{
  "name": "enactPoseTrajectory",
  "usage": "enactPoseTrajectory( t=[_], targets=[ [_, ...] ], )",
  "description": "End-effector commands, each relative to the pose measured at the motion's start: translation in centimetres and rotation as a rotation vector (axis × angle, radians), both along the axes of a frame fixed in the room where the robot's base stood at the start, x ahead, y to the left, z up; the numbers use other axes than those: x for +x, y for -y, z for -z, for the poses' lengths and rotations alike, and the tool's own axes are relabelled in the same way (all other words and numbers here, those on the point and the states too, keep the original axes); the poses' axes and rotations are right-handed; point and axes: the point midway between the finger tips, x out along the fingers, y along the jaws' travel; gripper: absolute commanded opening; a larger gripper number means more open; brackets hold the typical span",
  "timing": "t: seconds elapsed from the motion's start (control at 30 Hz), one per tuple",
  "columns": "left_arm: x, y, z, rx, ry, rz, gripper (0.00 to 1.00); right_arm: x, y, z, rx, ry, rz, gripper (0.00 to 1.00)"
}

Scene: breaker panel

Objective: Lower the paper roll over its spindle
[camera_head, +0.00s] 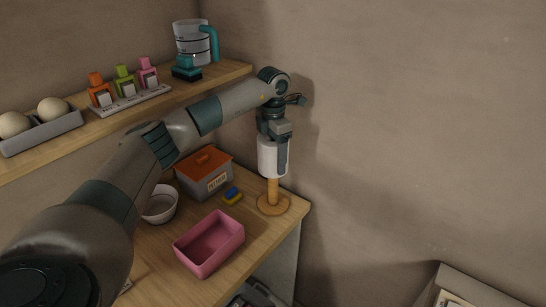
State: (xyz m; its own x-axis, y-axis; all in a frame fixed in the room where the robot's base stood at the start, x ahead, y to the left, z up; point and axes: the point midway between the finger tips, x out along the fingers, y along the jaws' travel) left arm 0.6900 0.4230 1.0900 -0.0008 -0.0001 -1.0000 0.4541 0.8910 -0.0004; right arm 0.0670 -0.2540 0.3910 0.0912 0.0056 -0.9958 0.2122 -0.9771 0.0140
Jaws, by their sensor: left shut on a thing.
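A white paper roll (266,158) hangs upright in my left gripper (281,140), which is shut on it from above. Below the roll, a wooden spindle (273,190) rises from a round wooden base (273,206) near the right corner of the counter. The spindle's lower part shows under the roll. Its upper part is hidden, and the roll appears to be around it or just in front of it; I cannot tell which. My right gripper is not in view.
A pink bin (209,244), a white bowl (160,204), a grey box with an orange lid (205,173) and a blue-yellow sponge (232,195) stand on the counter (250,232). The wall is close behind the roll.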

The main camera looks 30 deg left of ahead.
Motion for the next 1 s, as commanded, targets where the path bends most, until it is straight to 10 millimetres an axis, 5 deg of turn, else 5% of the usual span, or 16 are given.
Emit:
enactPoseTrajectory(
  t=[1.0],
  targets=[
    [0.0,0.0,2.2,0.000,0.000,0.000,0.45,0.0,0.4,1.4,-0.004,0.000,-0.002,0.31]
  ],
)
